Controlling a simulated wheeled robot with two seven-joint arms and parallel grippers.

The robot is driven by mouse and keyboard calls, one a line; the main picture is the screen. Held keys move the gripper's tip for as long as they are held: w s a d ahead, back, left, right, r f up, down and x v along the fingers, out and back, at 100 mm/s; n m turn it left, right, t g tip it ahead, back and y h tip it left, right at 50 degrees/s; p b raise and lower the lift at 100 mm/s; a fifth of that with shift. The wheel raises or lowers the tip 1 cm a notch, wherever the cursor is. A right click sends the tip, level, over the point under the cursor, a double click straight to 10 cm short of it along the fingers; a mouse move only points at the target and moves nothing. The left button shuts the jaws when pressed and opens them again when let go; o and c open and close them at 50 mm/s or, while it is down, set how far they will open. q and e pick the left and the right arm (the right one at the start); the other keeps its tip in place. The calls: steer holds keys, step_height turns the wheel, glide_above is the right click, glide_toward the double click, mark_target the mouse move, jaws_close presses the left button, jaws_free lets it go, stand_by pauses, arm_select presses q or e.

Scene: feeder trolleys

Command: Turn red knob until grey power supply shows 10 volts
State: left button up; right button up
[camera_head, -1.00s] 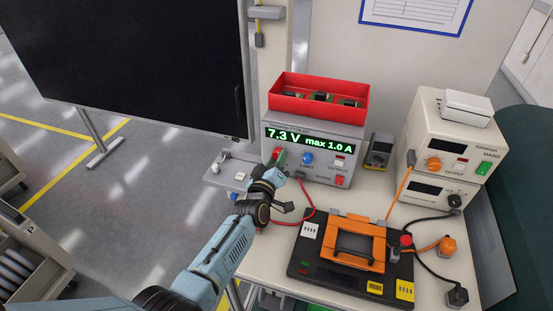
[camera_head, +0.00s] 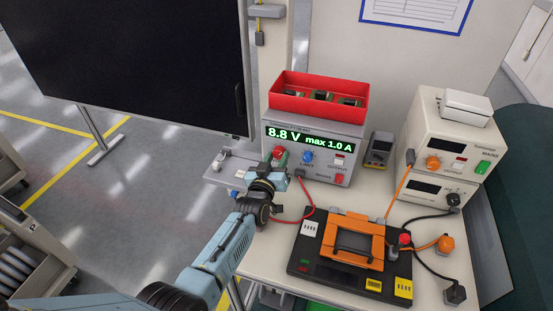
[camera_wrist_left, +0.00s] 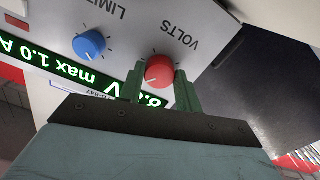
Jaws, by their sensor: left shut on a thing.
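The grey power supply (camera_head: 318,172) stands on the bench, and its green display (camera_head: 310,139) reads 8.8 V max 1.0 A. The red knob (camera_wrist_left: 159,71) is on its front panel under the word VOLTS in the upside-down left wrist view. It also shows in the head view (camera_head: 279,152), partly covered by my gripper. My left gripper (camera_wrist_left: 160,86) is shut on the red knob, with one green finger on each side. It also shows in the head view (camera_head: 279,160). The blue knob (camera_wrist_left: 89,45) sits beside it, untouched. My right gripper is out of view.
A red bin (camera_head: 318,105) with small parts sits on top of the supply. A black and orange device (camera_head: 350,246) lies in front, with a red cable (camera_head: 292,220) running nearby. Cream power supplies (camera_head: 451,135) are stacked at right, with a small meter (camera_head: 379,150) between.

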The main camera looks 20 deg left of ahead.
arm_select(q)
steer(key=o, duration=1)
steer(key=s+p, duration=0.1)
steer(key=s, duration=1.2)
steer(key=shift+s+a, duration=0.2)
steer(key=shift+a, duration=0.05)
